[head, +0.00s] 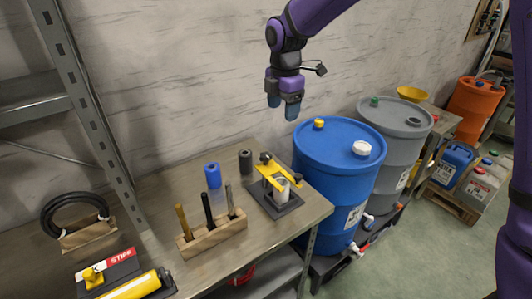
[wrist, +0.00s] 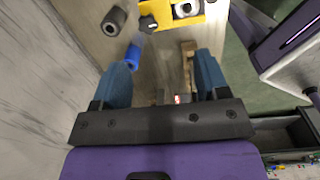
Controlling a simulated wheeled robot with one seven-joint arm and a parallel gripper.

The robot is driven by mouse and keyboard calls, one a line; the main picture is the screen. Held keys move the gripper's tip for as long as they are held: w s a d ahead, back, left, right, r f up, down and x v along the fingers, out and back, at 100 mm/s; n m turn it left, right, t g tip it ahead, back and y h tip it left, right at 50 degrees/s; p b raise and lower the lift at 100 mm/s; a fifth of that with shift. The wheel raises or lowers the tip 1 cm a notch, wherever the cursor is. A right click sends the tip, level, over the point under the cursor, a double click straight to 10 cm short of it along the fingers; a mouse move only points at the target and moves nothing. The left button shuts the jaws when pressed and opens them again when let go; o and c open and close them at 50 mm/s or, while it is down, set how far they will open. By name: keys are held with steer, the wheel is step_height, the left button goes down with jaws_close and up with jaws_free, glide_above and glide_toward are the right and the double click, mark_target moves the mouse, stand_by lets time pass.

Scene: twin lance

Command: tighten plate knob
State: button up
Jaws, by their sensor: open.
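A yellow plate (head: 271,171) sits on a small fixture with a dark base (head: 276,201) near the bench's right end. A black knob (head: 265,157) is at its far-left end, and another dark knob (head: 297,178) shows at its right end. A light cylinder (head: 282,187) stands under the plate. In the wrist view the plate (wrist: 172,14) is at the top edge, partly cut off, with a dark knob (wrist: 148,23) on its left side. How tight either knob is cannot be told. My gripper (head: 283,107) is open and empty, pointing down, well above the bench and behind the fixture.
A blue cylinder (head: 213,175) and a dark cylinder (head: 245,160) stand left of the fixture. A wooden block (head: 213,238) holds upright tools in front of them. A blue drum (head: 338,180) stands right of the bench (head: 150,205). A shelf post (head: 95,100) rises at left.

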mark_target(265, 155)
steer(key=a+f+n, duration=0.1)
steer(key=f, duration=0.4)
steer(key=w+a+f+n, duration=0.1)
steer(key=a+f, duration=0.1)
steer(key=f, duration=0.3)
steer(key=w+a+f+n, duration=0.1)
steer(key=f, duration=0.5)
steer(key=shift+a+f+g, duration=0.1)
steer(key=shift+a+g, duration=0.15)
steer(key=shift+g, duration=0.05)
steer(key=c, duration=0.9)
